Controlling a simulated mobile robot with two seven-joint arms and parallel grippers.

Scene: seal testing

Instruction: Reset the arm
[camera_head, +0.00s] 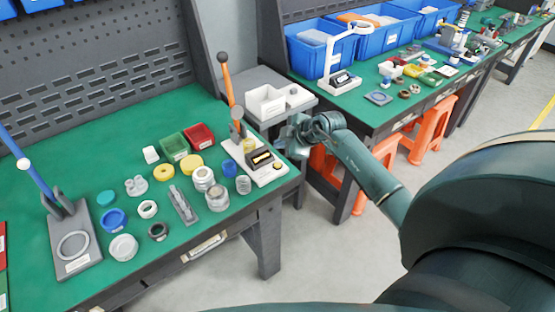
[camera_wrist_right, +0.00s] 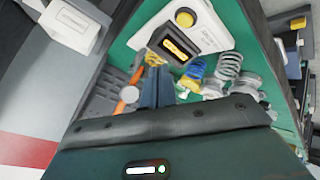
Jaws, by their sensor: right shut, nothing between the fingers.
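My right arm reaches in from the right in the head view. Its gripper (camera_head: 296,143) is in the air by the right end of the near green bench, beside the seal tester (camera_head: 255,160) with its orange-handled lever (camera_head: 228,80). In the right wrist view the fingers (camera_wrist_right: 157,88) are together with nothing between them. The tester base (camera_wrist_right: 213,35), its display (camera_wrist_right: 180,47) and yellow button (camera_wrist_right: 186,18) show beyond the fingertips. My left gripper is not in view.
Several rings, springs and caps, a green bin (camera_head: 174,146) and a red bin (camera_head: 199,136) stand on the near bench (camera_head: 100,130). A grey side table with a white box (camera_head: 265,103) is behind my gripper. Blue bins (camera_head: 318,47) line the far bench. An orange stool (camera_head: 431,128) stands below.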

